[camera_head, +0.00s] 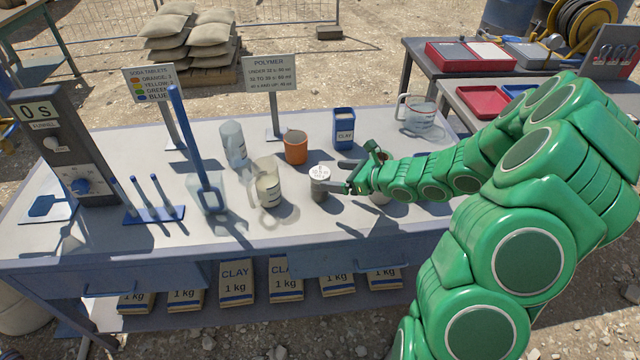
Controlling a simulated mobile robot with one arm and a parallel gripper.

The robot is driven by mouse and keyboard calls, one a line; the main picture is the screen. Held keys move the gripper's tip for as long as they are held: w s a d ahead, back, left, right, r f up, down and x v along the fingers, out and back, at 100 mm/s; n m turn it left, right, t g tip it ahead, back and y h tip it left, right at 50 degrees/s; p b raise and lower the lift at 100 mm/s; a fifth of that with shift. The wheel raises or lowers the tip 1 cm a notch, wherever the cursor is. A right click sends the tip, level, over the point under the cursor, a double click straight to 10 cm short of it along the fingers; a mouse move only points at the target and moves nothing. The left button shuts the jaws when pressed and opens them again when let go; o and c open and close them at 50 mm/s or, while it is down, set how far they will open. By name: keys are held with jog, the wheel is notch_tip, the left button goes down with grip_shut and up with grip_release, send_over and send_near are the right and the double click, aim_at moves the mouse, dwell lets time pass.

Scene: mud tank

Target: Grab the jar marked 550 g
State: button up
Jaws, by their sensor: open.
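A small grey jar with a white top (319,183) stands upright on the worktable, left of my gripper. Dark writing shows on its top, but it is too small to read, so I cannot tell if it says 550 g. My gripper (342,176) is open and points left, with its fingertips close to the jar's right side. I cannot tell whether they touch it.
An orange cup (295,147), a blue clay box (343,129) and a clear measuring jug (418,117) stand behind. A beige-filled pitcher (267,184) and a clear vessel with a blue paddle (208,195) stand to the left. The table front between is clear.

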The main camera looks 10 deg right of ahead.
aim_at(325, 174)
jog(key=shift+x, duration=3.2)
jog(key=c, duration=1.4)
jog(key=shift+c, duration=0.5)
jog(key=shift+r, duration=0.1)
